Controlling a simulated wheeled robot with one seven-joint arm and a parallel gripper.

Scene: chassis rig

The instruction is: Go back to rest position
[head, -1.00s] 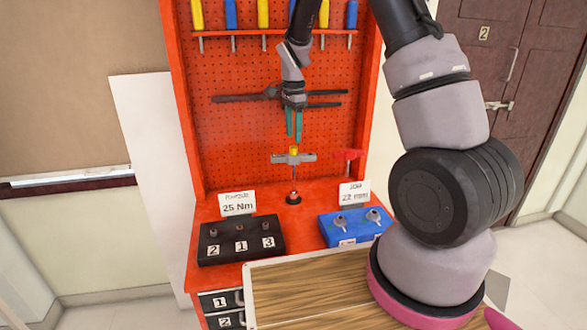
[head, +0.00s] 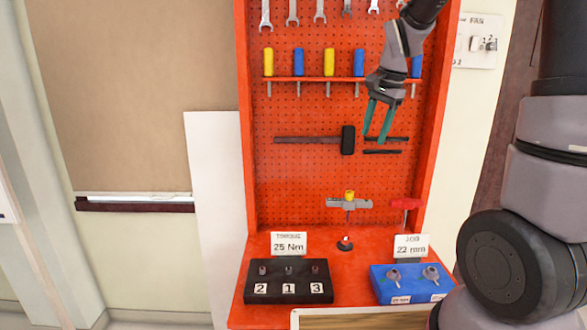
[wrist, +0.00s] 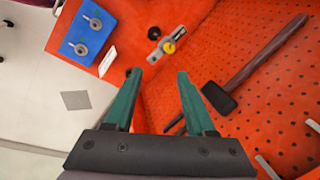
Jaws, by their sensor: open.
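My gripper (head: 377,120) is open and empty, with two green fingers pointing down in front of the red pegboard (head: 290,185). It hangs below the screwdriver rack and right of the black-headed hammer (head: 347,140). In the wrist view the gripper (wrist: 155,85) shows its fingers spread with nothing between them. The hammer (wrist: 218,97) lies to the right of the fingers there. My arm runs up and off the right side of the head view.
A black socket block (head: 289,283) and a blue block (head: 410,283) stand on the red bench under cards reading 25 Nm and 22 mm. A grey tool with a yellow knob (head: 349,203) and a red-handled tool (head: 405,205) hang low on the board. Screwdrivers and wrenches hang above.

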